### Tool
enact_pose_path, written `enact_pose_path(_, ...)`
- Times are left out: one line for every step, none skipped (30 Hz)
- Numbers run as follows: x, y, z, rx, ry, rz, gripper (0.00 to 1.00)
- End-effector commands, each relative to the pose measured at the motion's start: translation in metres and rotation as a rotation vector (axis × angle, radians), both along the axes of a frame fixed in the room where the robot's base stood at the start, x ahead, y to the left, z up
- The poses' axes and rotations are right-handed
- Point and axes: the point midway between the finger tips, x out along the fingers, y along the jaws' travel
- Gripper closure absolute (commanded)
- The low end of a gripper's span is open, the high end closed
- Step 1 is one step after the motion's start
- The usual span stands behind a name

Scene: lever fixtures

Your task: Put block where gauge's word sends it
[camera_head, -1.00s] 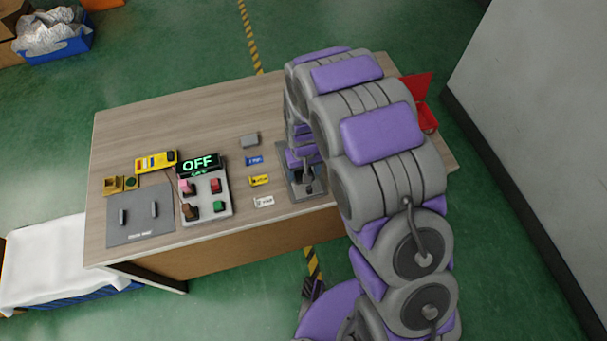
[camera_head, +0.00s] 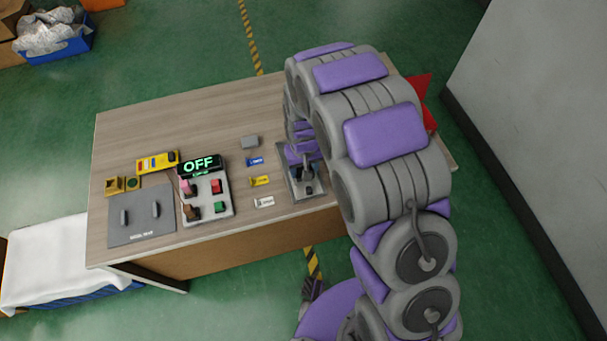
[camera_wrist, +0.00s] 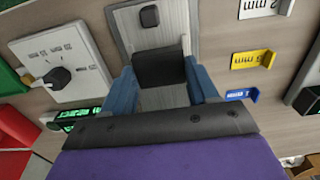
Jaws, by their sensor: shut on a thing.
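My gripper (camera_wrist: 162,88) is shut on the black handle (camera_wrist: 160,68) of a lever on a grey base plate; one blue finger stands on each side of it. In the head view the lever plate (camera_head: 314,192) is at the table's front right, partly under my arm. A small grey block (camera_head: 250,142) lies alone on the table behind the labels. Blue (camera_head: 255,161), yellow (camera_head: 259,181) and white (camera_head: 264,202) labels stand in a column left of the lever plate. In the wrist view a green-lit display (camera_wrist: 75,117) is partly covered by my gripper; its word is unreadable.
A panel with an OFF display (camera_head: 198,164) and coloured switches stands left of the labels. Farther left are a yellow device (camera_head: 157,161) and a grey two-handled plate (camera_head: 140,225). The wrist view shows a white panel with a black knob (camera_wrist: 57,77). The table's back left is clear.

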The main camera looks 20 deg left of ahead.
Motion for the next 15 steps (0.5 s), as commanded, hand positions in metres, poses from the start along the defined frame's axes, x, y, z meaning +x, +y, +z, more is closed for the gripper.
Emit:
enact_pose_path(0.0, 0.0, 0.003, 0.001, -0.001, 0.0, 0.6)
enact_pose_path(0.0, 0.0, 0.005, 0.001, -0.001, 0.0, 0.6)
enact_pose_path(0.0, 0.0, 0.006, 0.001, -0.001, 0.0, 0.6)
enact_pose_path(0.0, 0.0, 0.008, 0.001, -0.001, 0.0, 0.6)
enact_pose_path(0.0, 0.0, 0.009, 0.001, -0.001, 0.0, 0.6)
enact_pose_path(0.0, 0.0, 0.011, 0.001, -0.001, 0.0, 0.6)
enact_pose_path(0.0, 0.0, 0.012, 0.001, -0.001, 0.0, 0.6)
enact_pose_path(0.0, 0.0, 0.014, 0.001, -0.001, 0.0, 0.6)
enact_pose_path(0.0, 0.0, 0.016, 0.001, -0.001, 0.0, 0.6)
enact_pose_path(0.0, 0.0, 0.017, 0.001, -0.001, 0.0, 0.6)
enact_pose_path(0.0, 0.0, 0.018, 0.001, -0.001, 0.0, 0.6)
enact_pose_path(0.0, 0.0, 0.02, 0.001, -0.001, 0.0, 0.6)
enact_pose_path(0.0, 0.0, 0.021, 0.0, 0.0, 0.0, 0.6)
enact_pose_path(0.0, 0.0, 0.023, 0.001, -0.001, 0.0, 0.6)
enact_pose_path(0.0, 0.0, 0.025, 0.0, 0.0, 0.0, 0.6)
